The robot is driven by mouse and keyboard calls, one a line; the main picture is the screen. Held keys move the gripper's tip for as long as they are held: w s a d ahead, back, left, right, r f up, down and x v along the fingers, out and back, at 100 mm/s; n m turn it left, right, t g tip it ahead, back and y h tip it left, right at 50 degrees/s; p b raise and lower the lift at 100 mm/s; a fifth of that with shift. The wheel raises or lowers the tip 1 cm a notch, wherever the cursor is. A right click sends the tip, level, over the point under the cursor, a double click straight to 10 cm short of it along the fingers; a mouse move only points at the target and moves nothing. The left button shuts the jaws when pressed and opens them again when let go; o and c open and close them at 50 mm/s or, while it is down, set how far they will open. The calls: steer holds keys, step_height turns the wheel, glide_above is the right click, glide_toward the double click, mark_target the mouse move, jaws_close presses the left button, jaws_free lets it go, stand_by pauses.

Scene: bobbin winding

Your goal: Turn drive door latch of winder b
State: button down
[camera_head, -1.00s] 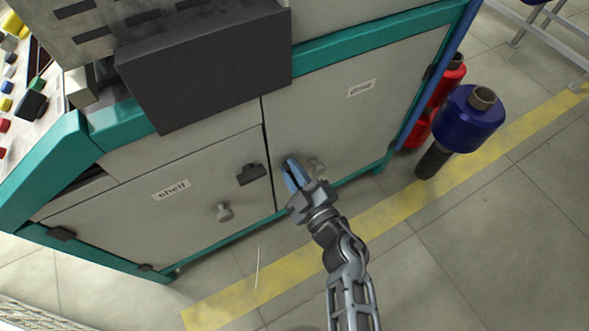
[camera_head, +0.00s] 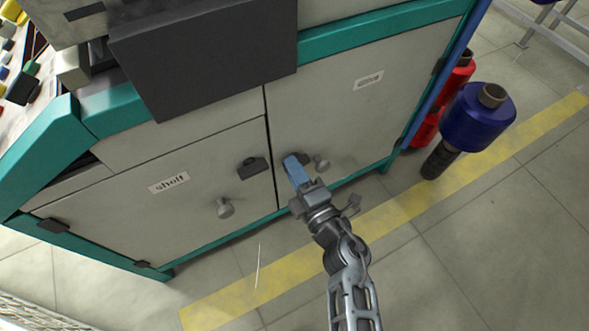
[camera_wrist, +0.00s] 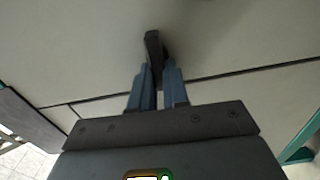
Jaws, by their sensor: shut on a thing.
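The drive door (camera_head: 345,120) of the winder is the right-hand pale door, with a small label (camera_head: 368,80); it looks shut. Its dark latch (camera_wrist: 153,46) sits between my blue fingers in the wrist view. In the head view only a little of the latch (camera_head: 305,158) shows beside the fingers. My gripper (camera_head: 292,161) is shut on this latch, low on the door near its left edge; the gripper also shows in the wrist view (camera_wrist: 157,76). A round grey knob (camera_head: 321,162) stands just right of the fingers.
A dark box (camera_head: 205,60) juts out above. Blue (camera_head: 478,118) and red (camera_head: 425,130) spools stand at the right. The floor in front is clear.

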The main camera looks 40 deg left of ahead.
steer(key=shift+a+n, duration=0.1)
steer(key=shift+n, duration=0.3)
steer(key=c, duration=1.1)
jaws_free()
steer(key=p+v, duration=0.2)
steer(key=v, duration=0.6)
steer(key=shift+p, duration=0.4)
